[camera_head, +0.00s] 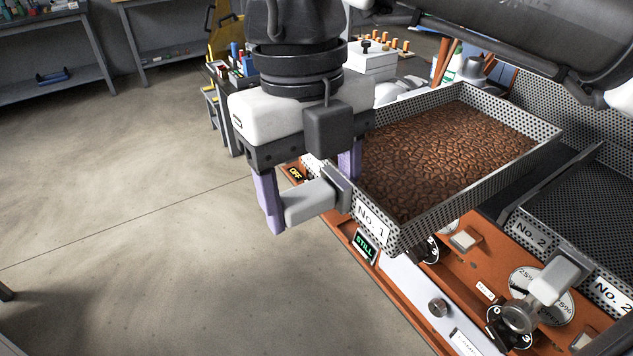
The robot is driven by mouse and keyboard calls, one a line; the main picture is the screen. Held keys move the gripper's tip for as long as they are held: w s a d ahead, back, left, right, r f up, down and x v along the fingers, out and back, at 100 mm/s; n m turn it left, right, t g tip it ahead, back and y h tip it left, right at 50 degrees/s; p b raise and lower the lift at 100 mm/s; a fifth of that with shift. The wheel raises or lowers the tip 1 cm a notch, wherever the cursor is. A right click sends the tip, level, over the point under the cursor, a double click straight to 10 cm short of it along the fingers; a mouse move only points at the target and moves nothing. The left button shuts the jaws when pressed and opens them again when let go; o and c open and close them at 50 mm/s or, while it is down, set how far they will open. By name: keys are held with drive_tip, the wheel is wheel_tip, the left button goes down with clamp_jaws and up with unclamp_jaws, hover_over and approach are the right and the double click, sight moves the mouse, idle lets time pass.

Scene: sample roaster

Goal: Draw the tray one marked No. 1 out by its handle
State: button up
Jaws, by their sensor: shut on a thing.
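The tray marked No. 1 (484,188) is a perforated metal tray full of brown beans (440,150). Its "No. 1" label (371,217) is on the near end. The light grey handle (308,203) sticks out from that end toward the left. My gripper (310,192) has purple fingers, one on each side of the handle, and is shut on it. The handle's part behind the fingers is hidden. The tray's near end overhangs the front of the orange panel, and its far left corner is partly hidden by my gripper.
A second tray marked No. 2 (531,230) sits to the right, with its own grey handle (553,280). The orange control panel (455,262) below has knobs, dials and a lit "STILL" display (365,246). A dark cylinder (520,40) hangs above. Open floor (150,200) lies to the left.

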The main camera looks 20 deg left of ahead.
drive_tip(key=s+a+p, duration=0.5)
drive_tip(key=s+a, duration=0.4)
drive_tip(key=s, duration=0.4)
drive_tip(key=shift+a, duration=0.2)
idle(0.8)
drive_tip(key=s+a+r+p, duration=0.1)
drive_tip(key=p, duration=0.1)
drive_tip(key=s+a+r+p, duration=0.1)
drive_tip(key=s+r, duration=0.1)
drive_tip(key=shift+s+a+r+p, duration=0.1)
drive_tip(key=shift+a+r+p, duration=0.05)
drive_tip(key=shift+r+p, duration=0.2)
idle(0.5)
